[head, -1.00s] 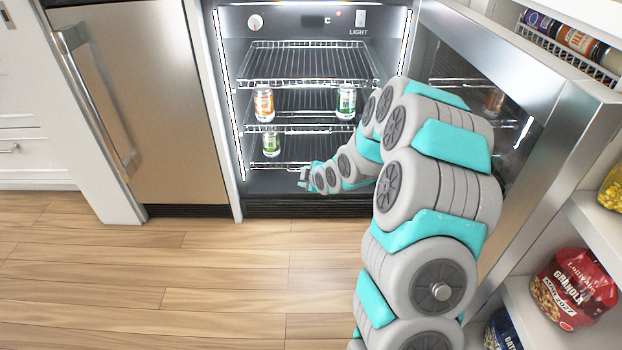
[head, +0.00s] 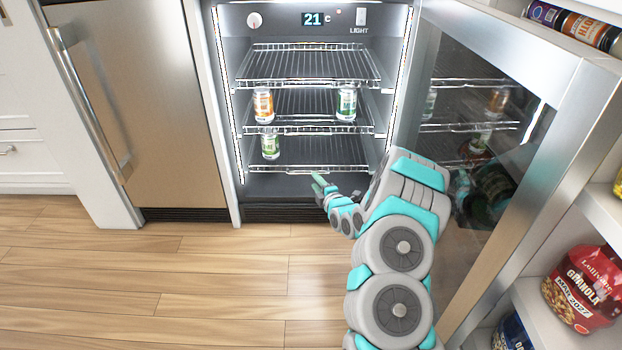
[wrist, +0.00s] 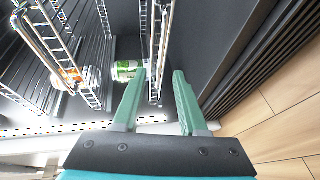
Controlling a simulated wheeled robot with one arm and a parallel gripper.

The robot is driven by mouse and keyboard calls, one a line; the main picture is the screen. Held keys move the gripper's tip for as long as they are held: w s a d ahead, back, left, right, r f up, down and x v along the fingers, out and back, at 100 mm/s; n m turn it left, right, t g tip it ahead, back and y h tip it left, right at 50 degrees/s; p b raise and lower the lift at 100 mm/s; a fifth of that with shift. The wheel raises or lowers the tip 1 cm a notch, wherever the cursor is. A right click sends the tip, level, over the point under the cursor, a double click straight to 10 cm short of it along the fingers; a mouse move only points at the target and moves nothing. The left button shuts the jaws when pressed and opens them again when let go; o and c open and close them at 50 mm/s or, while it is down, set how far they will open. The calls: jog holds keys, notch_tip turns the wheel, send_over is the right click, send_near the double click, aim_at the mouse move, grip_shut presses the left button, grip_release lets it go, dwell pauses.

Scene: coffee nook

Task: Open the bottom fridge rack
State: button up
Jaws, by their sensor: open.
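The fridge stands open. Its bottom rack (head: 325,155) is a wire shelf with a green-and-white can (head: 270,146) at its left. The bottom rack appears pushed in. My gripper (head: 319,181) is open and empty, close to the middle of the rack's front edge and slightly below it in the head view. In the wrist view my gripper (wrist: 160,76) has its two green fingers spread. The bottom rack's front wire edge (wrist: 166,30) runs down into the gap between them. I cannot tell whether the fingers reach around the wire.
The middle rack (head: 305,103) holds an orange can (head: 263,105) and another green can (head: 346,103). The top rack (head: 305,65) is empty. The fridge door (head: 545,110) stands open on the right, close to my arm. The wooden floor (head: 200,285) in front is clear.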

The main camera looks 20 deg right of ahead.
aim_at(309, 174)
jog(key=shift+w+a+f+b, duration=0.1)
jog(key=shift+w+f+b, duration=0.15)
jog(key=shift+w, duration=1)
jog(key=shift+w+a+f+b, duration=0.1)
jog(key=shift+w+f, duration=0.15)
jog(key=shift+w, duration=1)
jog(key=shift+c, duration=0.4)
grip_shut()
